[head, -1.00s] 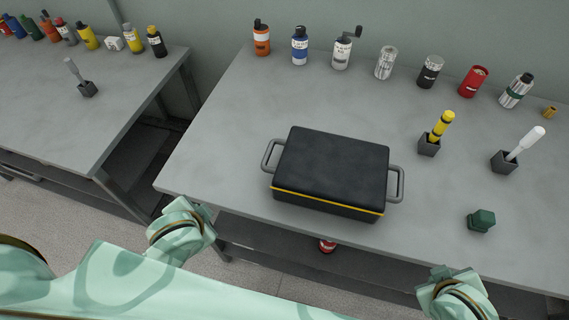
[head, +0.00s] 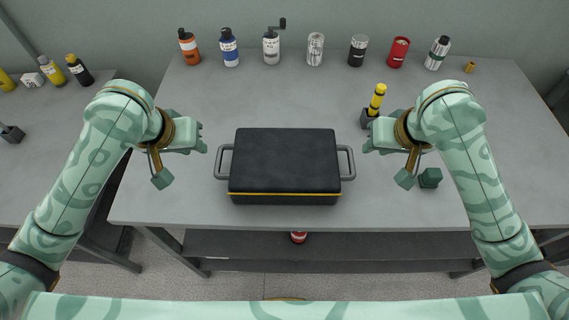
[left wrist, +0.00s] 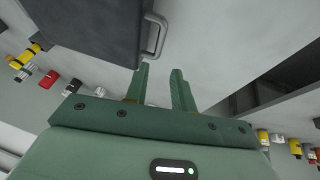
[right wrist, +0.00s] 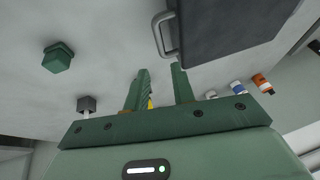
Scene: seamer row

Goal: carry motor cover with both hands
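The motor cover (head: 284,160) is a black box with a yellow line near its bottom edge and a grey handle on each side. It lies flat near the front of the grey table. My left gripper (head: 203,138) is left of the left handle (head: 224,162), apart from it; the cover shows at the top of the left wrist view (left wrist: 90,30). My right gripper (head: 366,138) is right of the right handle (head: 347,163), also apart; the cover shows in the right wrist view (right wrist: 225,25). Both wrist views show parted, empty fingers (left wrist: 160,85) (right wrist: 158,88).
Several bottles and cans, such as a red can (head: 398,52), line the back of the table (head: 270,95). A yellow-handled tool in a dark holder (head: 376,100) and a green block (head: 430,178) are near my right arm. A second table (head: 40,160) stands at left.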

